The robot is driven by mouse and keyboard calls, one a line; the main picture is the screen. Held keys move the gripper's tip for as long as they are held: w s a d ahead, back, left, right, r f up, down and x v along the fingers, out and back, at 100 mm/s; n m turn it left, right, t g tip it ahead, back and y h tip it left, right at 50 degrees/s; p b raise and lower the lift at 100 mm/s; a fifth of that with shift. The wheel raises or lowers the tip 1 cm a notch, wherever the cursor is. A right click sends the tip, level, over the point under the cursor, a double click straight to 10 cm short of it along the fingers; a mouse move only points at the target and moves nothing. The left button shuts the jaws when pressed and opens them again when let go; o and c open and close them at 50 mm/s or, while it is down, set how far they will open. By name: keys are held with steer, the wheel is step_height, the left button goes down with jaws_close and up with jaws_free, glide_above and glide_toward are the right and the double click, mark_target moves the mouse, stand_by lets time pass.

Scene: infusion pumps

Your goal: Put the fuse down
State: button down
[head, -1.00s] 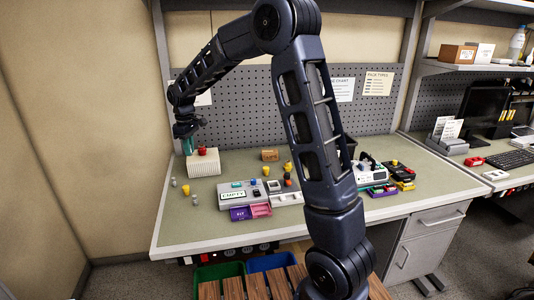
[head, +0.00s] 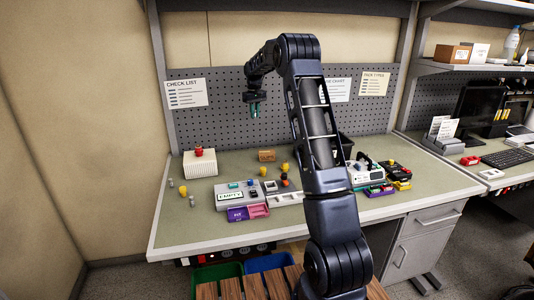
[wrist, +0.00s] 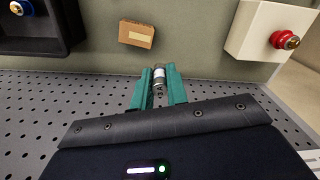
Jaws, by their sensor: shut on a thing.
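The fuse (wrist: 159,76), a small grey metal cylinder with a white band, sits between the green fingertips of my gripper (wrist: 159,92) in the wrist view. My gripper is shut on it. In the head view my gripper (head: 254,110) hangs in the air in front of the pegboard, above the back of the bench (head: 330,215). The fuse is too small to make out there. In the wrist view the fuse's far end points toward the bench top, with nothing seen touching it.
A white box with a red knob (head: 200,164) stands at the back left. A brown block (head: 266,155) lies at the back middle. A grey unit marked EMPTY (head: 236,195) and yellow pieces (head: 285,168) are in front. Bare bench top shows at the front left.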

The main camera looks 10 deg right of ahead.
steer(key=m, duration=0.1)
glide_above(268, 155)
steer(key=w, duration=0.4)
steer(key=d, duration=0.1)
steer(key=shift+m, duration=0.3)
step_height(268, 155, down, 20)
steer(key=shift+r, duration=0.15)
steer(key=c, duration=1.4)
jaws_free()
